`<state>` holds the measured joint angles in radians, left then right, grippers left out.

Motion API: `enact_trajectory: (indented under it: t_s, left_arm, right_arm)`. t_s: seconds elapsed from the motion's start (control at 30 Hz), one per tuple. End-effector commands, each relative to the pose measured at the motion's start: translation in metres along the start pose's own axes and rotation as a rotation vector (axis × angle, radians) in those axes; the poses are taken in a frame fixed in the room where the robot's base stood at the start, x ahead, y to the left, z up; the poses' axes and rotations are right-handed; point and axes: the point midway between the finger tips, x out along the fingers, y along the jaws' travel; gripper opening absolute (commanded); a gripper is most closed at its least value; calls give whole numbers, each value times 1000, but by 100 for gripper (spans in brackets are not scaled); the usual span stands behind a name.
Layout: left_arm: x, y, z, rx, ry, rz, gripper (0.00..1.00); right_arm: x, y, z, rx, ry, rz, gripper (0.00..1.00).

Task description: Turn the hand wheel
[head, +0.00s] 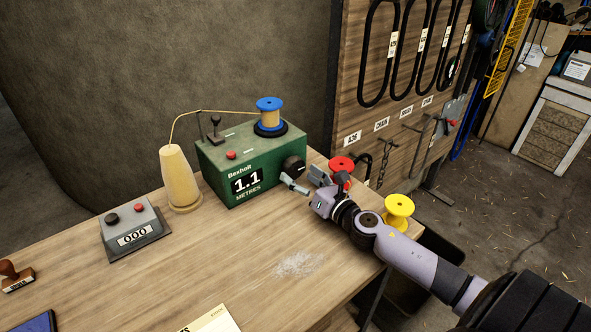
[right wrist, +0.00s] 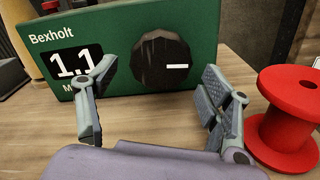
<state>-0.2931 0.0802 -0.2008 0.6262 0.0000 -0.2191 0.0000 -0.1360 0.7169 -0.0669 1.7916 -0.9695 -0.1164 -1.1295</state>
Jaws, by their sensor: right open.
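The hand wheel looks to be the black faceted knob (head: 294,166) on the right part of the green Bexholt machine's (head: 222,184) front face. In the right wrist view the knob (right wrist: 162,62) has a white mark pointing right. The display reads 1.1 metres. My right gripper (head: 303,179) is open and empty in front of the knob. In the right wrist view its fingers (right wrist: 158,78) stand wide apart, one either side of the knob, with a gap to it. My left gripper is not in view.
A red spool (right wrist: 286,120) stands close beside my right finger. A yellow spool (head: 398,211) is near the table's right edge. A blue-flanged spool (head: 269,104) sits on the machine, its thread running to a cream cone (head: 179,180). A grey counter box (head: 134,228) stands left; the front table is mostly clear.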

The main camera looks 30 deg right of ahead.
Motion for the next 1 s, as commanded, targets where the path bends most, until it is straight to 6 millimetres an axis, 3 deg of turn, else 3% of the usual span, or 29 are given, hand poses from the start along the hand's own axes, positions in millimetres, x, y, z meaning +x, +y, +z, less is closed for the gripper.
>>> enact_trajectory:
  t_s: [0.2, 0.57, 1.0]
  left_arm:
    - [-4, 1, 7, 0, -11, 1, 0]
    - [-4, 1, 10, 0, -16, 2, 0]
    - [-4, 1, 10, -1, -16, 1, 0]
  right_arm:
    - [21, 0, 0, 1, -1, -1, 73]
    - [25, 0, -1, 1, 0, 0, 73]
    - [25, 0, -1, 1, 0, 0, 45]
